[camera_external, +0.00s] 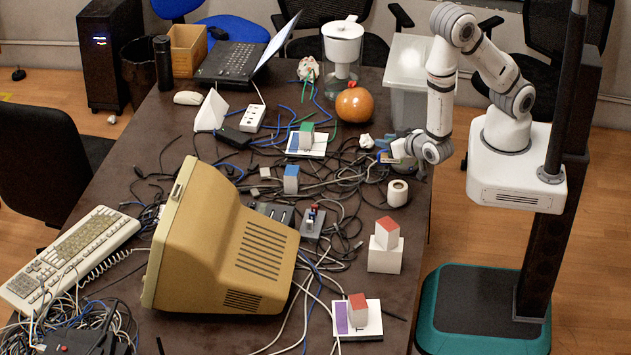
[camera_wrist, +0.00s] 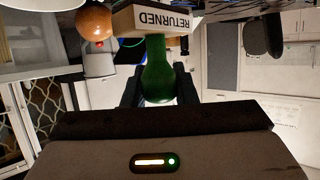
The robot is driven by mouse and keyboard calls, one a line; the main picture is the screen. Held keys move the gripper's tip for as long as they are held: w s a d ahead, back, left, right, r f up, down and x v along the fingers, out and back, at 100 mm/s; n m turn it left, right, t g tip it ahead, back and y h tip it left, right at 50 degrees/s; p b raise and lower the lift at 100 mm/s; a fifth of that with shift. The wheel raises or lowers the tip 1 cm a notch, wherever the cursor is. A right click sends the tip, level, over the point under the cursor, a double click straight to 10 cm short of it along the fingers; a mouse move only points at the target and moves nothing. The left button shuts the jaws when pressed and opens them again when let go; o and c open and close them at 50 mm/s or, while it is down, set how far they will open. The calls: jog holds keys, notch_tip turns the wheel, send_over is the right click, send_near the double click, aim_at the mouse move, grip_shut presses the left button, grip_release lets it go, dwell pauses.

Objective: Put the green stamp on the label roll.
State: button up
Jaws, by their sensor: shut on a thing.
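The stamp has a green handle (camera_wrist: 158,70) and a pale wooden block lettered "RETURNED" in the wrist view. My gripper (camera_wrist: 158,88) is shut on the green handle, with a dark finger on each side. In the external view my gripper (camera_external: 405,152) hangs over the right part of the table, and the stamp beside it is small and hard to make out. The label roll (camera_external: 398,193), a white roll with a dark core hole, stands on the table just below my gripper in the picture. The stamp is apart from the roll.
An orange pumpkin-like ball (camera_external: 355,105) and a pale bin (camera_external: 407,105) stand behind my gripper. A white box (camera_external: 384,257) bearing a red-topped block is in front of the roll. Tangled cables (camera_external: 345,165) lie to the left, near a beige monitor (camera_external: 215,240).

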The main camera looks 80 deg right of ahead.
jog(key=s+r+m, duration=0.1)
jog(key=s, duration=0.1)
jog(key=g+h+b, duration=0.1)
jog(key=b, duration=0.4)
send_over(395, 183)
notch_tip(395, 183, down, 6)
jog(key=r, duration=0.1)
jog(key=shift+d+f, duration=0.1)
jog(key=shift+f, duration=2.4)
jog(key=shift+f, duration=0.1)
jog(key=o, duration=0.5)
jog(key=shift+f, duration=0.1)
jog(key=o, duration=0.5)
